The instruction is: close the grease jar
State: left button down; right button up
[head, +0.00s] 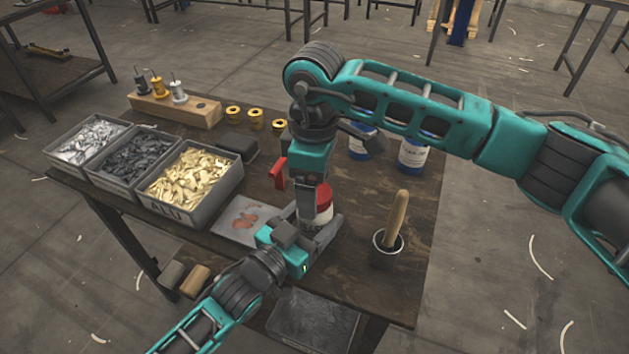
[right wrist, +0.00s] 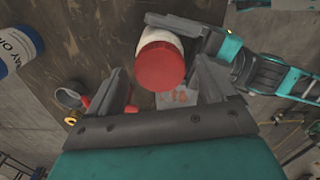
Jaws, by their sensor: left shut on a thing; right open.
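The grease jar (head: 318,213) is a white jar near the table's front. My left gripper (head: 312,232) is shut on its body from the left side. The red lid (right wrist: 160,66) sits at the jar's mouth; whether it is fully seated I cannot tell. In the head view the lid (head: 323,191) is partly hidden by my right arm. My right gripper (right wrist: 163,90) is open, pointing down over the jar. In the right wrist view the lid shows between and beyond its fingers, with no clear contact. My left gripper also shows there (right wrist: 203,42).
A dark cup with a wooden handle (head: 388,241) stands right of the jar. Blue-labelled oil cans (head: 412,156) stand behind. A stained plate (head: 240,218) and bins of metal pieces (head: 205,205) lie left. A red part (head: 278,173) is close by my right gripper.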

jog(key=shift+r, duration=2.25)
jog(key=shift+c, duration=0.4)
